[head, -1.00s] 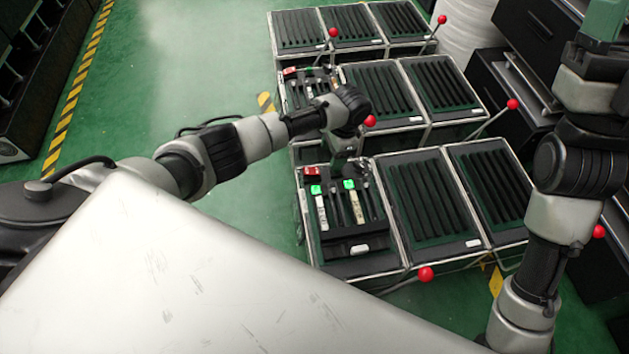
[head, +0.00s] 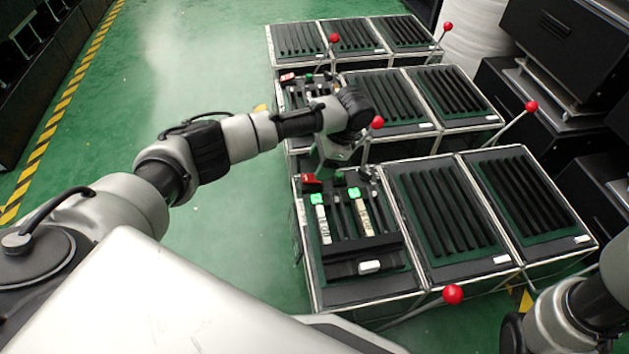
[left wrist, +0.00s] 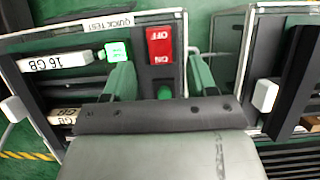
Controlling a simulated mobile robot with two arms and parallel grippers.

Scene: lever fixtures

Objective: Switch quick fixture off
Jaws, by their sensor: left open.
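The quick test fixture (head: 375,287) is the nearest left unit in the head view. Its red switch (head: 311,183) sits at the far left corner. In the left wrist view the switch (left wrist: 160,46) shows OFF at its top and ON at its lower end, near a QUICK TEST label (left wrist: 108,24). My left gripper (head: 322,168) is open just above that corner. Its green fingers (left wrist: 161,72) stand apart on either side of the switch; contact cannot be told. A green light (left wrist: 116,50) glows beside the switch. My right gripper is out of view.
Two memory sticks (head: 323,224) lie in the fixture's slots, one marked 16 GB (left wrist: 55,64). Slotted units (head: 440,215) stand to the right and behind. Red-knobbed levers (head: 453,294) stick out at several units. Green floor is open at the left.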

